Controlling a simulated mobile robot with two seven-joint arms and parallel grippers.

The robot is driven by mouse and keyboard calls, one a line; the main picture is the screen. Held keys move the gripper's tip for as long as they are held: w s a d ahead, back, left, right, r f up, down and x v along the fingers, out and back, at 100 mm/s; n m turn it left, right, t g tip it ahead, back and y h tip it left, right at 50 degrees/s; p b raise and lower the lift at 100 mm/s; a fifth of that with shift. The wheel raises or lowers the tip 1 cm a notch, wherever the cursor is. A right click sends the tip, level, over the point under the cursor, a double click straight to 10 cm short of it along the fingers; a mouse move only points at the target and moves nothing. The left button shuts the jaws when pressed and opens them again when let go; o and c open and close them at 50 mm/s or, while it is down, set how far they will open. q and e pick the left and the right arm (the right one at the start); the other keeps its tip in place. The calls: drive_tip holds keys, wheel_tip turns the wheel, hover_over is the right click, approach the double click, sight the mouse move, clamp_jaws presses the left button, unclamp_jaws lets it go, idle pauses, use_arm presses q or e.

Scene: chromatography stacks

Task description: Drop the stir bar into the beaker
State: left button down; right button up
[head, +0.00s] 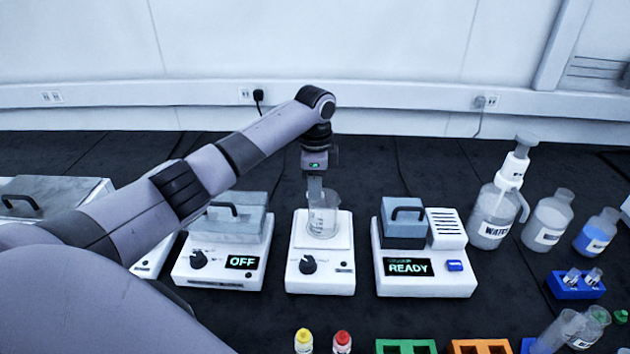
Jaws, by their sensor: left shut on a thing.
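My left arm reaches in from the left, and its gripper (315,187) points straight down at the beaker. The clear glass beaker (326,218) stands upright on the white stirrer plate (320,272) with a black knob, near the middle of the view. The gripper's fingers are at the beaker's mouth, toward its left side; I cannot tell how far inside they reach. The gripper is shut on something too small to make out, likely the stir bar. No stir bar shows clearly elsewhere. My right gripper is not in view.
A device reading OFF (222,262) stands left of the stirrer, and one reading READY (424,276) stands right. A water pump bottle (493,215) and other bottles stand farther right. Yellow-capped (303,341) and red-capped (342,341) vials and coloured racks line the front.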

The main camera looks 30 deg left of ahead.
use_arm(q)
drive_tip(key=c, duration=1.1)
unclamp_jaws()
drive_tip(key=shift+o, duration=0.2)
drive_tip(key=shift+r+b, duration=0.35)
drive_tip(key=shift+r, duration=3.3)
drive_tip(key=shift+f, duration=0.1)
